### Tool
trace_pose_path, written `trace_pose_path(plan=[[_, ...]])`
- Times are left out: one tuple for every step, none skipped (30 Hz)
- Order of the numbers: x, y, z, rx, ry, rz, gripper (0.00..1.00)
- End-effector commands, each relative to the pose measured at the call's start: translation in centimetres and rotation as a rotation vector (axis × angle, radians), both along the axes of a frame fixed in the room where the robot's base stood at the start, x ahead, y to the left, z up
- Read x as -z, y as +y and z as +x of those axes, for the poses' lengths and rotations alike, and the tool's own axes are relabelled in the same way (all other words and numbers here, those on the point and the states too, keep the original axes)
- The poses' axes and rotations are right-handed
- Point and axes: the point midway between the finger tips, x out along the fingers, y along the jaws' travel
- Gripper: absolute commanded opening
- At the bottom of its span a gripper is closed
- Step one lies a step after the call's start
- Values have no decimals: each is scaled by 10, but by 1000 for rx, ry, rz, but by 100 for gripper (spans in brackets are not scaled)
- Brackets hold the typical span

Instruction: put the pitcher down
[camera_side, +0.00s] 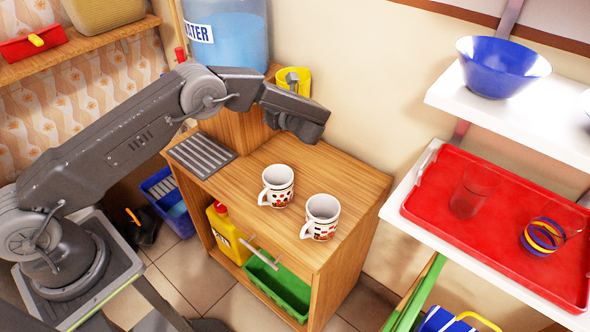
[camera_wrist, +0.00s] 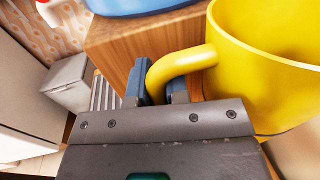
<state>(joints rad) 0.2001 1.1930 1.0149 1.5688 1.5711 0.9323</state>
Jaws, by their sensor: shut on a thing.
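The yellow pitcher (camera_wrist: 268,70) fills the right of the wrist view, with its handle (camera_wrist: 180,68) reaching left between my fingers. My gripper (camera_wrist: 158,92) is shut on that handle. In the side view the pitcher (camera_side: 303,78) shows behind my gripper (camera_side: 290,88), in front of the wall and beside the water jug. My wrist hides most of it there. The pitcher's base is hidden, so I cannot tell whether it touches a surface.
Two patterned mugs (camera_side: 278,186) (camera_side: 322,217) stand on the wooden cabinet top (camera_side: 345,180). A metal drip grate (camera_side: 202,155) lies at its left. A blue water jug (camera_side: 230,40) stands behind. A red tray (camera_side: 430,190) with glasses is on the right shelf.

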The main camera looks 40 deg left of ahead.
Motion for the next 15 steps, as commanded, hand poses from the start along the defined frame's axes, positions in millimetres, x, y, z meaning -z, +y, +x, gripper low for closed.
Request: trace_pose_path(plan=[[10,0,0,-4,3,1,0],[16,0,-1,-5,4,1,0],[23,0,-1,-5,5,1,0],[29,0,0,-5,4,1,0],[35,0,0,-4,4,2,0],[41,0,0,-4,3,2,0],[45,0,0,-4,2,1,0],[49,0,0,-3,2,1,0],[53,0,0,-3,2,1,0],[55,0,0,-3,0,1,0],[57,0,0,-3,0,1,0],[61,0,0,-3,0,1,0],[65,0,0,-2,2,1,0],[69,0,-1,-2,2,1,0],[75,0,-1,-2,1,1,0]])
